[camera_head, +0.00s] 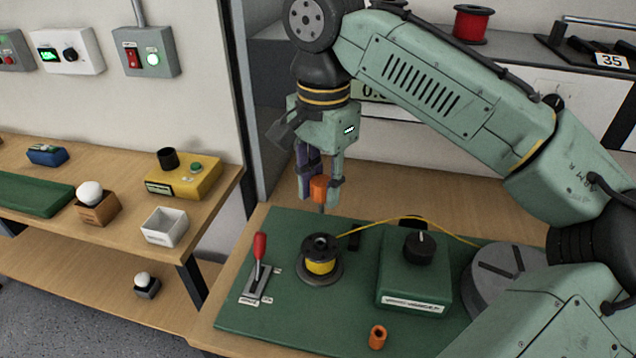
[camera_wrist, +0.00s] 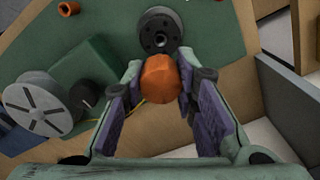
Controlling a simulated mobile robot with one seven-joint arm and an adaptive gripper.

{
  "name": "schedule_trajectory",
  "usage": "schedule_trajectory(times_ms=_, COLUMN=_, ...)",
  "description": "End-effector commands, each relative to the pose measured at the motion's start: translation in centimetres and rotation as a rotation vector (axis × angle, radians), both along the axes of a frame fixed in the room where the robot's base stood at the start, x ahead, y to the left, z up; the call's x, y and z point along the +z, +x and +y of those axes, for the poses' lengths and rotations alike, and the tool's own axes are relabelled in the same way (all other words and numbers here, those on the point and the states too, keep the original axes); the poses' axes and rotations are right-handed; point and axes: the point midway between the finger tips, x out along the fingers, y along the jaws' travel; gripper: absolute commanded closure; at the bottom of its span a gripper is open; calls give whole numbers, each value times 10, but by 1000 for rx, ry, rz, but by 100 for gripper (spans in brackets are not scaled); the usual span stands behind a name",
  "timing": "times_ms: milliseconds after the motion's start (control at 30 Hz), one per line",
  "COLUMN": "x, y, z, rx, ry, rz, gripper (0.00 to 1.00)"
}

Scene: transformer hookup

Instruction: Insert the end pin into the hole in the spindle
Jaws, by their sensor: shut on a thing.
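My gripper (camera_head: 321,187) is shut on the orange end pin (camera_head: 318,190), holding it upright above the green mat. A thin dark tip shows below the orange head. In the wrist view the orange end pin (camera_wrist: 160,79) sits between the purple finger pads. The spindle (camera_head: 320,262) is a dark round post on a base with a yellow winding, standing on the mat below the pin. In the wrist view the spindle (camera_wrist: 160,32) is just beyond the pin, with the two apart.
On the green mat (camera_head: 290,325) stand a red-handled lever (camera_head: 259,262) left of the spindle and a green box with a black knob (camera_head: 413,280) to its right. A yellow wire (camera_head: 375,226) runs behind the box. A small orange tube (camera_head: 377,337) stands at the front.

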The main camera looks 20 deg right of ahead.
Motion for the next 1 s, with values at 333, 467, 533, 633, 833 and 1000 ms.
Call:
schedule_trajectory(times_ms=333, x=-20, y=0, z=1, rx=2, ry=1, rz=0, gripper=100)
schedule_trajectory(times_ms=467, x=-33, y=0, z=1, rx=3, ry=1, rz=0, gripper=100)
schedule_trajectory(times_ms=533, x=-40, y=0, z=1, rx=3, ry=1, rz=0, gripper=100)
schedule_trajectory(times_ms=633, x=-48, y=0, z=1, rx=3, ry=1, rz=0, gripper=100)
schedule_trajectory(times_ms=833, x=-58, y=0, z=0, rx=2, ry=0, rz=0, gripper=100)
schedule_trajectory(times_ms=1000, x=-60, y=0, z=0, rx=1, ry=0, rz=-1, gripper=100)
